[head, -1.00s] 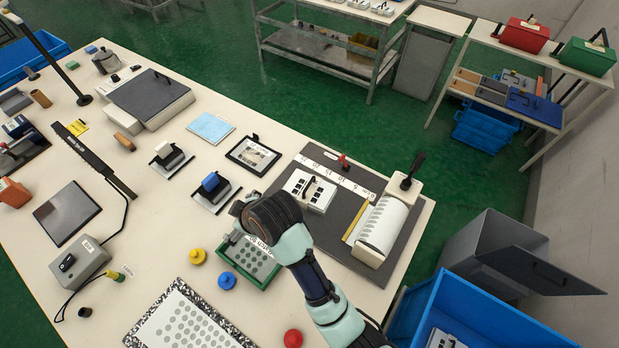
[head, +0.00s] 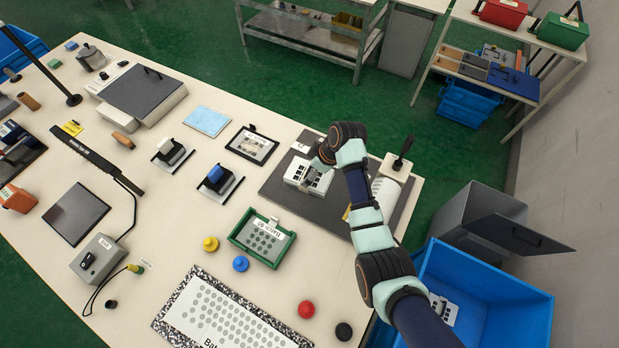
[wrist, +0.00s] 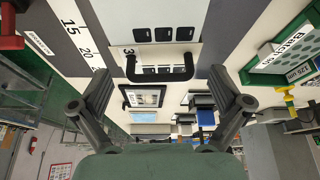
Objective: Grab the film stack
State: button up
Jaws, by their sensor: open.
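The film stack (head: 297,178) is white with rows of black rectangles and lies on the dark grey mat (head: 283,190). In the wrist view the film stack (wrist: 125,32) fills the upper middle, with a black bar handle on it. My gripper (head: 318,168) is over the stack's right part in the head view and hides some of it. In the wrist view my gripper (wrist: 165,92) is open, with one finger on each side of the handle and nothing between them. I cannot tell whether the fingers touch it.
A framed tablet (head: 252,145) lies to the left. A green tray (head: 262,238) stands in front, with yellow and blue knobs beside it. A blue bin (head: 500,300) stands off the table's right side.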

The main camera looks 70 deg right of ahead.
jog(key=shift+x, duration=0.75)
jog(key=c, duration=1.2)
notch_tip(320, 180, up, 20)
jog(key=p, duration=0.4)
